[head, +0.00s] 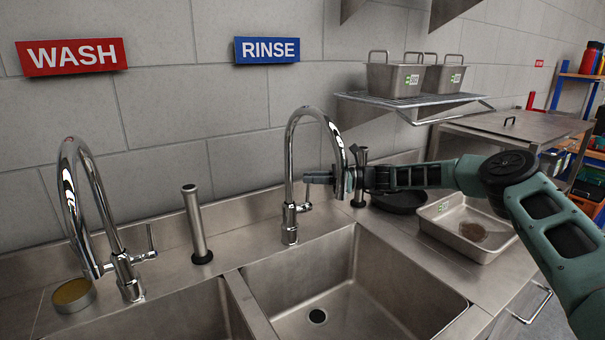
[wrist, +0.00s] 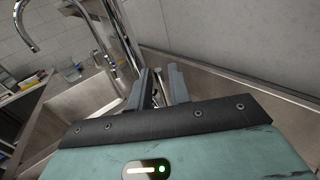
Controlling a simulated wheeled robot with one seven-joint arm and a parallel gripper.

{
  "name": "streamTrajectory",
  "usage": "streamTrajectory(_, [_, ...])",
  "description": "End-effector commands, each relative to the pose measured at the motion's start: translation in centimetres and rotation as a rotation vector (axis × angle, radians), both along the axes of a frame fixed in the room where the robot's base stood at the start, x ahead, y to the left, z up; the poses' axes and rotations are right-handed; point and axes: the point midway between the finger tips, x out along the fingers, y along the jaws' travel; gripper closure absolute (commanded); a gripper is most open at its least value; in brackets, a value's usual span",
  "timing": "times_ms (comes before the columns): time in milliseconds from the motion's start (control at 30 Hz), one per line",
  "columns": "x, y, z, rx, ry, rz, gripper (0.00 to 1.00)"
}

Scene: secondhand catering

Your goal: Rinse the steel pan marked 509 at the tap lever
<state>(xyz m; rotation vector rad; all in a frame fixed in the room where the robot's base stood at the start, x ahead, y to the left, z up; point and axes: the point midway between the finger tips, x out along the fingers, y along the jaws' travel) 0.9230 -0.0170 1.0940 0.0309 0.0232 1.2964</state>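A shallow steel pan (head: 441,240) sits on the counter right of the rinse basin, with a brown patch of residue (head: 472,231) inside. Its green-and-white label is too small to read. The rinse tap (head: 290,150) is a chrome gooseneck with a small side lever (head: 307,196), under the blue RINSE sign (head: 267,50). My gripper (head: 322,178) is beside this tap, close to the lever and apart from the pan. In the wrist view my gripper's fingers (wrist: 161,82) stand apart; I cannot tell whether the lever lies between them.
Two labelled steel pans (head: 396,77) stand on the wire shelf (head: 420,100). The wash tap (head: 75,200), a steel cylinder (head: 196,225) and a round tin (head: 74,294) are to the left. A dark pan (head: 400,202) lies behind the dirty pan. The rinse basin (head: 350,290) is empty.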

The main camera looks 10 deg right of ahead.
Motion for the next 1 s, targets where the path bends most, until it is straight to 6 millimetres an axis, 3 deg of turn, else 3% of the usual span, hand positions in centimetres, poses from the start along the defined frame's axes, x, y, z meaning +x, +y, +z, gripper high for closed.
streamTrajectory(200, [0.7,2.5,0.1,0.000,0.000,0.000,0.81])
streamTrajectory(567, [0.8,3.0,0.0,0.000,0.000,0.000,0.81])
streamTrajectory(600, [0.8,3.0,0.0,0.000,0.000,0.000,0.83])
streamTrajectory(667, [0.8,3.0,0.0,0.000,0.000,0.000,1.00])
streamTrajectory(1000, [0.2,2.7,-0.5,0.022,-0.063,0.002,1.00])
